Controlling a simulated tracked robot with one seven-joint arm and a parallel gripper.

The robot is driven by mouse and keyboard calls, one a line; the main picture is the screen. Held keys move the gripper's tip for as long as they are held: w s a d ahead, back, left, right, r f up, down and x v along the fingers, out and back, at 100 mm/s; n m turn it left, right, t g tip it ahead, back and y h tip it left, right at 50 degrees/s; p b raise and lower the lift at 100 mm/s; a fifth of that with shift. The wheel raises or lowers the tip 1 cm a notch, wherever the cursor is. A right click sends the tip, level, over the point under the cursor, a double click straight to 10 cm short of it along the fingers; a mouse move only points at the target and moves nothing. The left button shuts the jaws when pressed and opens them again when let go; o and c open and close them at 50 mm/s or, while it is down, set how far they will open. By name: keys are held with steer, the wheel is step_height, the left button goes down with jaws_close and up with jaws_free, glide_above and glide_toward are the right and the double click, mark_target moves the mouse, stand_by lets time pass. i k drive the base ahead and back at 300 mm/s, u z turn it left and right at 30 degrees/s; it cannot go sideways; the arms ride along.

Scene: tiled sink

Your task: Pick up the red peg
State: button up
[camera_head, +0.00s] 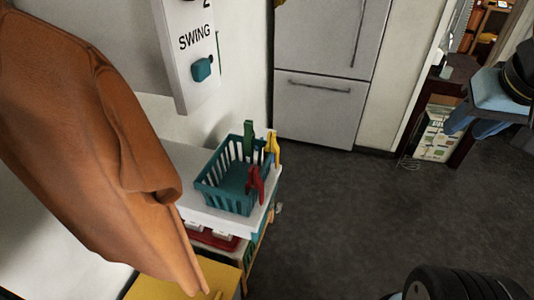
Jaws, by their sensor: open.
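A red peg (255,183) is clipped on the near right rim of a teal slatted basket (224,202). Its handle end stands up above the rim. The basket stands on a white surface (240,223). A green peg (248,138) and a yellow peg (271,147) are on the basket's far and right rim, close behind the red one.
A white sign reading SWING (195,45) is above the basket. A fridge (320,100) stands behind. A red tray (212,238) and a yellow surface (185,283) lie below. Dark floor (350,210) to the right is open.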

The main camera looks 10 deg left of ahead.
mark_target(255, 181)
steer(key=u, duration=0.95)
steer(key=k, duration=1.25)
steer(key=u, duration=0.4)
steer(key=i, duration=1)
